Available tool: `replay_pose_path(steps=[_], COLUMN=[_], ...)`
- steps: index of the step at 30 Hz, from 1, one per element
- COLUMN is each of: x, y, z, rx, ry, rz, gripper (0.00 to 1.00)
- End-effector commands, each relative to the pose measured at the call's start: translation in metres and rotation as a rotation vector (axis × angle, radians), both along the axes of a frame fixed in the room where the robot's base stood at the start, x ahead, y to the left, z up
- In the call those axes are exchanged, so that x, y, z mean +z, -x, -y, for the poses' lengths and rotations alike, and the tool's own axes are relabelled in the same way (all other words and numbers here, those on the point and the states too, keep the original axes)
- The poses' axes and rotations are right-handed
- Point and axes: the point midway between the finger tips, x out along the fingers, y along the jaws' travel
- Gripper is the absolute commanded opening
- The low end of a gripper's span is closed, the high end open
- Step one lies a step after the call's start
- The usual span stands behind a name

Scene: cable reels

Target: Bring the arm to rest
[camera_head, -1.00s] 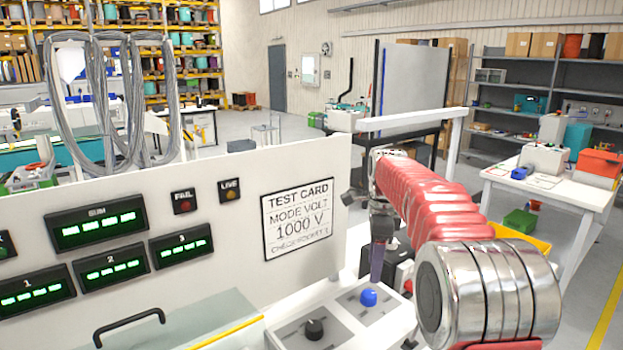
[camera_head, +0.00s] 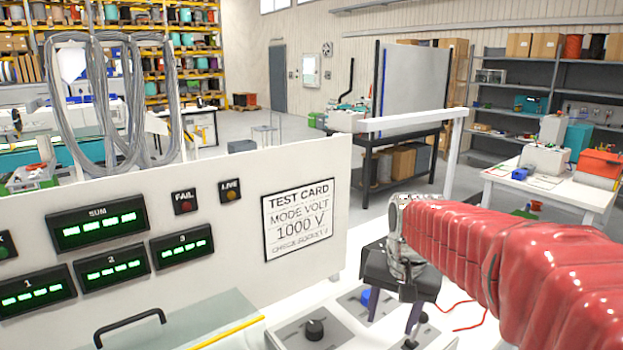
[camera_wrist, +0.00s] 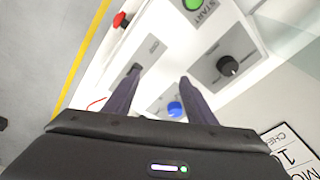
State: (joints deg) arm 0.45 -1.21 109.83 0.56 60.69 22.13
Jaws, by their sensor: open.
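My gripper (camera_head: 393,322) is at the end of my red-sleeved arm, low at the right of the head view. Its two dark fingers point down over the white control panel and stand apart with nothing between them. In the wrist view my gripper (camera_wrist: 157,92) also shows open and empty.
An upright white panel with a test card (camera_head: 297,219) and green displays (camera_head: 99,228) stands left of my gripper. A red button (camera_wrist: 121,20) and green start button (camera_wrist: 192,4) show in the wrist view. A white table (camera_head: 588,194) stands at the right.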

Motion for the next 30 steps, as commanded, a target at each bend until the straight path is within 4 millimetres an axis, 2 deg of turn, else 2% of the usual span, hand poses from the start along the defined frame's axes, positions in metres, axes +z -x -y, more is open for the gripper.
replay_pose_path(steps=[3,15,24,30], x=[0.000,-0.010,-0.019,-0.017], y=[0.027,0.108,0.161,0.188], z=[0.000,-0.001,-0.001,-0.001], rx=[0.101,0.343,0.382,0.380], ry=[0.022,0.091,0.115,0.126], rz=[0.028,0.112,0.175,0.230], gripper=[0.50,0.50,0.50,0.50])
